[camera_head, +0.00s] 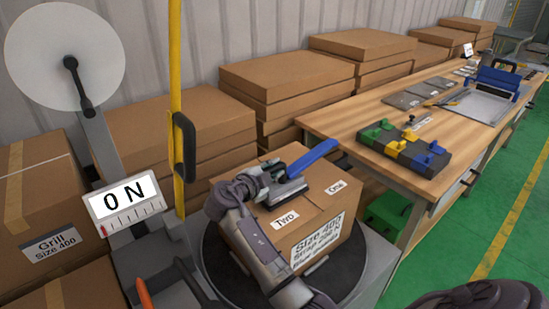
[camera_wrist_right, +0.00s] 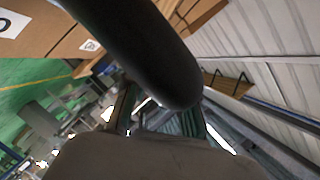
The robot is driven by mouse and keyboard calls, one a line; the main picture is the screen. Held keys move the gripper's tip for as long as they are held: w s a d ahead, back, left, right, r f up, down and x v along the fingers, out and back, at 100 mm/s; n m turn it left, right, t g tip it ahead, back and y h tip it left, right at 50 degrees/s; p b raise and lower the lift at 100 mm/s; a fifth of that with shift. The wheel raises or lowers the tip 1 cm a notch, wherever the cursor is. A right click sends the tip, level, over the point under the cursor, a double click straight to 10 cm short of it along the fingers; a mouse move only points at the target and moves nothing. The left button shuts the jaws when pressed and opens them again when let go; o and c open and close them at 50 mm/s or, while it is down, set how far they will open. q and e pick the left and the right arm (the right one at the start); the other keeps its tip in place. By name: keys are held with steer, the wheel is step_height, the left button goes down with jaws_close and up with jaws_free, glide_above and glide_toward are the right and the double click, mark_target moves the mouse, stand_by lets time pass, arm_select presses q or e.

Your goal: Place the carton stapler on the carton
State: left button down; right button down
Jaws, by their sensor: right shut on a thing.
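The carton (camera_head: 335,213), a brown box labelled One, Two and Size 400, sits on a dark round turntable. The carton stapler (camera_head: 316,159) has a blue handle and a grey and black body. It is over the carton's top near the back; I cannot tell whether its base touches the top. My right gripper (camera_head: 272,178) is shut on the stapler's left end, with my arm crossing the carton's left side. In the right wrist view a large dark rounded shape fills the upper middle, and part of a labelled carton (camera_wrist_right: 40,25) shows at upper left. My left gripper is not in view.
A wooden workbench (camera_head: 352,113) stands to the right with coloured blocks (camera_head: 405,145) on a dark base. Stacked cartons (camera_head: 290,75) line the wall behind. A yellow post (camera_head: 175,80) and a gauge reading 0 N (camera_head: 126,202) stand left of the carton.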

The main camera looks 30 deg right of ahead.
steer(key=shift+r, duration=0.15)
steer(key=c, duration=1.4)
jaws_free()
steer(key=shift+f, duration=0.2)
steer(key=o, duration=0.4)
steer(key=shift+a, duration=0.1)
steer(key=shift+o, duration=0.2)
steer(key=b+v, duration=0.2)
steer(key=v, duration=0.4)
steer(key=shift+s+a, duration=0.15)
steer(key=shift+a, duration=0.2)
steer(key=shift+s+a+r, duration=0.2)
steer(key=shift+a, duration=0.15)
